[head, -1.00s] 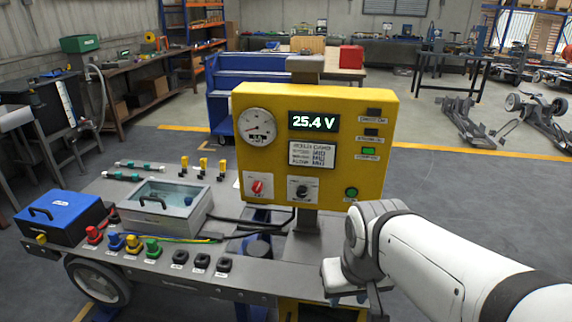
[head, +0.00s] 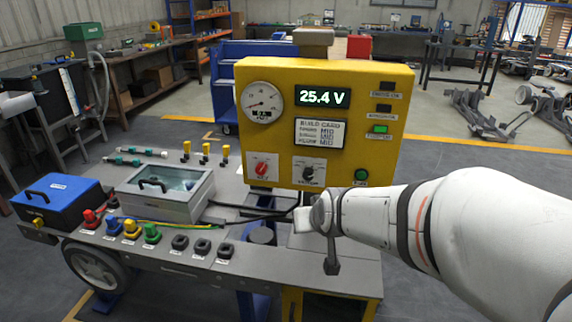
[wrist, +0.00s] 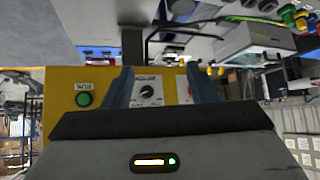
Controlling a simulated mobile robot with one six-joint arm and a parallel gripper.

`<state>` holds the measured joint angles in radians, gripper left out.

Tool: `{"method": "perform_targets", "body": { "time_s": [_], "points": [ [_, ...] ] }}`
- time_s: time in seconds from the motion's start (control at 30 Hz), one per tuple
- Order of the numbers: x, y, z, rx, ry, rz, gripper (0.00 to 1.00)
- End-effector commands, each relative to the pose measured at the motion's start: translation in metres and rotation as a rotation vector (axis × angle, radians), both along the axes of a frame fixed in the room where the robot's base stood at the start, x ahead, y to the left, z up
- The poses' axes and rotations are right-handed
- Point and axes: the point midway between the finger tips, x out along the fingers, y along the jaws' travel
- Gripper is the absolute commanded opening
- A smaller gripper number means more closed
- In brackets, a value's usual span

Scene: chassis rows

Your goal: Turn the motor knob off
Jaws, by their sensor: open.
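The motor knob (head: 308,173) is a black round knob on a white plate, low on the yellow control panel (head: 392,115). In the wrist view, the knob (wrist: 147,92) shows between the two blue-grey fingers of my gripper (wrist: 159,70), nearer the left finger. The fingers are apart with nothing held between them, and they point at the panel. I see no contact with the knob. In the head view my arm's end is just below and in front of the panel, and its fingers are hard to make out.
A red knob (head: 262,167) is left of the motor knob, and a green button (head: 361,175) is right of it. The display (head: 322,97) reads 25.4 V. Black cables, a clear-lidded grey box (head: 165,190) and coloured connectors lie on the cart to the left.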

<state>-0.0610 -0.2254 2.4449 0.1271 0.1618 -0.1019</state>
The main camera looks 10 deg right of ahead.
Motion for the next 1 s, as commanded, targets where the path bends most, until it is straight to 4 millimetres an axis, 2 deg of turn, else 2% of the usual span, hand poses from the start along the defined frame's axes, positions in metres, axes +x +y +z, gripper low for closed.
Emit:
{"method": "perform_targets", "body": {
  "time_s": [0.03, 0.2, 0.3, 0.4, 0.53, 0.7, 0.9, 1.0],
  "points": [
    [0.022, 0.003, -0.021, 0.001, -0.075, -0.004, 0.52],
    [0.086, 0.006, -0.037, -0.017, -0.36, -0.043, 0.52],
    [0.114, 0.005, -0.045, -0.044, -0.528, -0.077, 0.52],
    [0.134, 0.002, -0.054, -0.083, -0.691, -0.119, 0.52],
    [0.148, -0.003, -0.063, -0.148, -0.887, -0.178, 0.52],
    [0.15, -0.007, -0.07, -0.227, -1.075, -0.239, 0.52],
    [0.148, -0.009, -0.07, -0.275, -1.173, -0.272, 0.52],
    [0.155, -0.011, -0.065, -0.278, -1.185, -0.277, 0.52]
  ]
}}
